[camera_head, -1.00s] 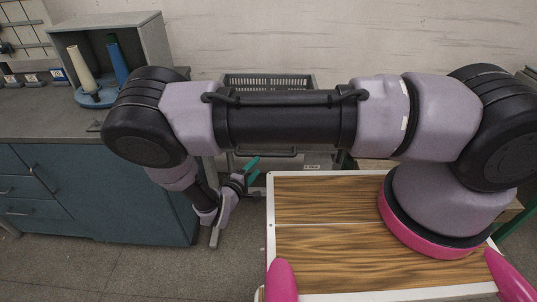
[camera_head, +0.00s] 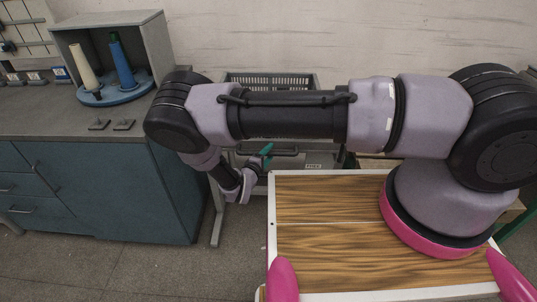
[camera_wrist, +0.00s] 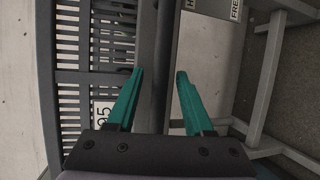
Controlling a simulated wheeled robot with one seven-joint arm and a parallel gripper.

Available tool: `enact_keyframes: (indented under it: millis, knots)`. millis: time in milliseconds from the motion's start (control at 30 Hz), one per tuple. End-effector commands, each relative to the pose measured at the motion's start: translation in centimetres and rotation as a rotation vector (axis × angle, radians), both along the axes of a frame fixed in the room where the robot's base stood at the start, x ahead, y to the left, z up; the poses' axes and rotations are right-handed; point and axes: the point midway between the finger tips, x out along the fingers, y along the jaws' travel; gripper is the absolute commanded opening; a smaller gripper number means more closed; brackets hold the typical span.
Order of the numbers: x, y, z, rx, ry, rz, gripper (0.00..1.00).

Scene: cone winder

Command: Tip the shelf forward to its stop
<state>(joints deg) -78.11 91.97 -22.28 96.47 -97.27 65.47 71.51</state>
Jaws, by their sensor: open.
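A grey metal rack (camera_head: 312,133) stands against the wall, with a slotted grey shelf or crate (camera_head: 270,80) at its top. A dark bar (camera_head: 268,151) runs across the rack's front below it. My gripper (camera_head: 267,156) is open and empty at the rack's front, near this bar. In the wrist view, the teal fingers (camera_wrist: 158,85) stand apart on either side of a dark bar (camera_wrist: 164,50). I cannot tell whether the bar lies between the fingers or beyond them. The slotted part (camera_wrist: 105,45) shows at left, with a white number label (camera_wrist: 102,112).
A teal cabinet (camera_head: 105,190) with a grey counter (camera_head: 60,115) stands at left. On it are an open grey box (camera_head: 150,45), a blue round stand (camera_head: 128,92), a white cone (camera_head: 87,65) and a blue cone (camera_head: 121,62). Bare floor (camera_head: 130,270) lies in front.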

Motion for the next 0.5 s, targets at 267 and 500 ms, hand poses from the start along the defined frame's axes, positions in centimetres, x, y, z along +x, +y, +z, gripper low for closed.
enact_keyframes:
  millis: [267,500]
  knots:
    - [-0.02,0.01,0.00,0.000,0.000,0.000,0.00]
    - [-0.02,0.01,0.02,0.001,0.000,-0.001,0.00]
